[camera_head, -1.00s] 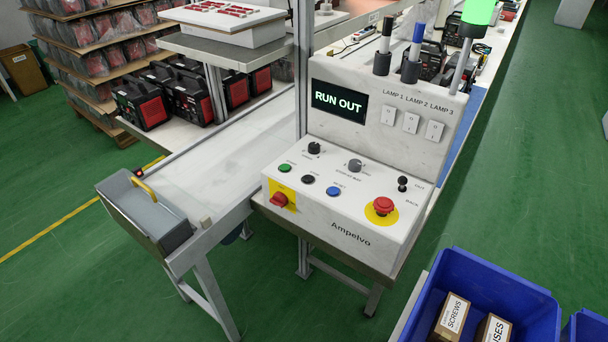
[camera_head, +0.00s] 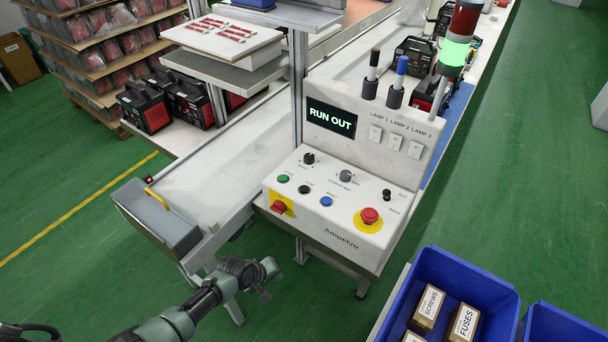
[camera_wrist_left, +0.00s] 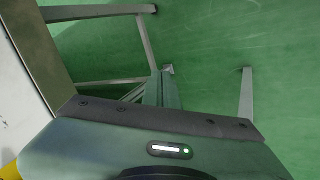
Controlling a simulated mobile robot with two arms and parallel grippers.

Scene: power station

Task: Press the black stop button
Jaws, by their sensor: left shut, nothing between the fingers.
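The black stop button (camera_head: 304,190) is on the sloped top of the white control panel (camera_head: 345,238), between the green button (camera_head: 283,179) and the blue button (camera_head: 326,201). My left gripper (camera_head: 262,276) is shut and empty. It is in front of the panel at its lower left, apart from the button. In the left wrist view my own wrist housing fills the bottom, with green floor and metal frame legs beyond; the black button does not show there. My right gripper is not in view.
A red emergency button (camera_head: 369,215), a red switch (camera_head: 279,207), knobs and a small lever share the panel. The screen (camera_head: 331,117) reads RUN OUT. A conveyor (camera_head: 200,180) with a grey box (camera_head: 155,218) is left. Blue bins (camera_head: 440,290) stand at lower right.

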